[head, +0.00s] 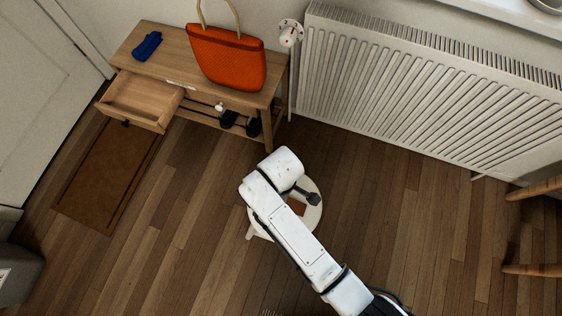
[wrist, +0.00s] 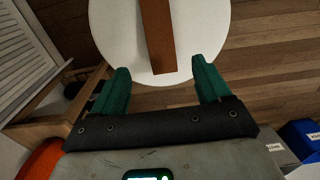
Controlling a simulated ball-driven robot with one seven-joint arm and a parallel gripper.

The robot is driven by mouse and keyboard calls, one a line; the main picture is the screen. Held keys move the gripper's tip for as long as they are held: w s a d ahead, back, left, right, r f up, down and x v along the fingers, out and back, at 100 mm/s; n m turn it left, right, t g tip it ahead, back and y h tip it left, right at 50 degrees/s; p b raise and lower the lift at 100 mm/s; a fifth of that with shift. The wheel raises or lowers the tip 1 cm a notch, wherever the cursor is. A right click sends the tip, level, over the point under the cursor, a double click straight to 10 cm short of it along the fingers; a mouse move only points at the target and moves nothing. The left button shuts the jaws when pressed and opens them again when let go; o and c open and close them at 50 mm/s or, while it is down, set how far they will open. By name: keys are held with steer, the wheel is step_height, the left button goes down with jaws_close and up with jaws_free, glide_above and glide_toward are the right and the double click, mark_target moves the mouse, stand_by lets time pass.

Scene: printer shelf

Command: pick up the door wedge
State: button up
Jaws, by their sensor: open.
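The door wedge (wrist: 158,35) is a brown, wood-like bar on a round white stool top (wrist: 112,30). In the head view, part of the wedge (head: 297,206) shows on the stool (head: 314,217), with the rest hidden by my arm. My gripper (wrist: 162,76) has green fingers spread apart with nothing held between them. In the wrist view, the wedge's near end lies between the fingertips in the picture, with a gap on both sides. I cannot tell the height of the fingers above it. In the head view my white arm reaches over the stool and mostly hides the gripper.
A wooden bench (head: 172,60) with an open drawer (head: 140,98) stands at the back left. It holds an orange bag (head: 226,58) and a blue cloth (head: 147,45). A white radiator (head: 420,90) lines the wall. Wood floor around the stool is mostly clear.

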step_height(320, 180, down, 4)
steer(key=shift+w+f+b, duration=0.1)
steer(key=shift+b, duration=0.35)
step_height(320, 180, down, 5)
steer(key=shift+a+f+b, duration=0.1)
steer(key=shift+b, duration=0.85)
steer(key=shift+c, duration=0.3)
steer(key=c, duration=1.1)
